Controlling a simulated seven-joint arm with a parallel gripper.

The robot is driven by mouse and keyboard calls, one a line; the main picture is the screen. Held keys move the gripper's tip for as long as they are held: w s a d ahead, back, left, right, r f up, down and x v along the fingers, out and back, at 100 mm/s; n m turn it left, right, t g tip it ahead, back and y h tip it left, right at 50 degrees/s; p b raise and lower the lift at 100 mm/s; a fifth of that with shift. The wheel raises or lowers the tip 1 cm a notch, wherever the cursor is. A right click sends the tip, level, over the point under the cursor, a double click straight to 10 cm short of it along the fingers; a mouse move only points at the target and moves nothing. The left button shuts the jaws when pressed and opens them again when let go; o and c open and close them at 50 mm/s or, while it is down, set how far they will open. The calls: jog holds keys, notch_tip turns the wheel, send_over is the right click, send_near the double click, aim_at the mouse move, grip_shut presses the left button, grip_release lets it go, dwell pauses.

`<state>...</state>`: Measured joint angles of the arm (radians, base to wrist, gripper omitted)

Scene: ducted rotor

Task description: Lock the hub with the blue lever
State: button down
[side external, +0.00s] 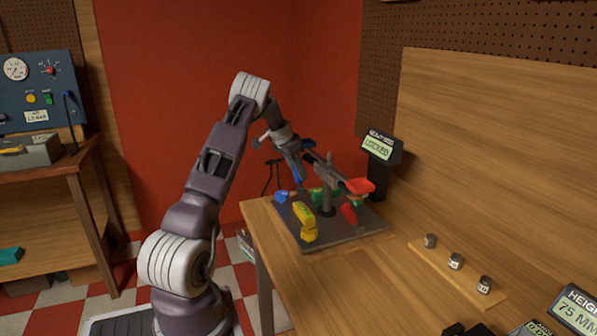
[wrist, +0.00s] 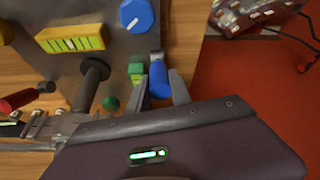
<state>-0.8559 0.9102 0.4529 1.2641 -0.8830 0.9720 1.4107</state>
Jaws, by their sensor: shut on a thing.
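The blue lever (wrist: 159,84) stands at the edge of the grey base plate (wrist: 125,52) in the wrist view. My gripper (wrist: 163,75) is shut on it, with one finger on either side. In the side external view my gripper (side external: 299,182) reaches down to the far left part of the plate (side external: 345,233), and the lever's grip is mostly hidden there. The hub post (side external: 327,197) rises from the plate with a long grey bar across its top. The small display (side external: 378,148) behind it reads LOCKED.
A yellow block (side external: 304,214), a blue knob (wrist: 136,15), a red handle (wrist: 22,99) and green parts (wrist: 111,103) sit around the post. A red piece (side external: 361,186) is at the bar's right end.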

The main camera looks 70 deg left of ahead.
jog(key=shift+s+a+f+t, duration=0.1)
jog(key=shift+s+t, duration=0.6)
jog(key=shift+t, duration=0.2)
jog(key=shift+s+d+f+t, duration=0.25)
jog(key=shift+s+t, duration=0.2)
jog(key=shift+t, duration=0.45)
jog(key=shift+s+a+f+t, duration=0.1)
jog(key=shift+s+a+t, duration=0.1)
jog(key=shift+t, duration=0.2)
jog(key=c, duration=1.2)
grip_release()
jog(key=shift+o, duration=0.2)
jog(key=v, duration=0.7)
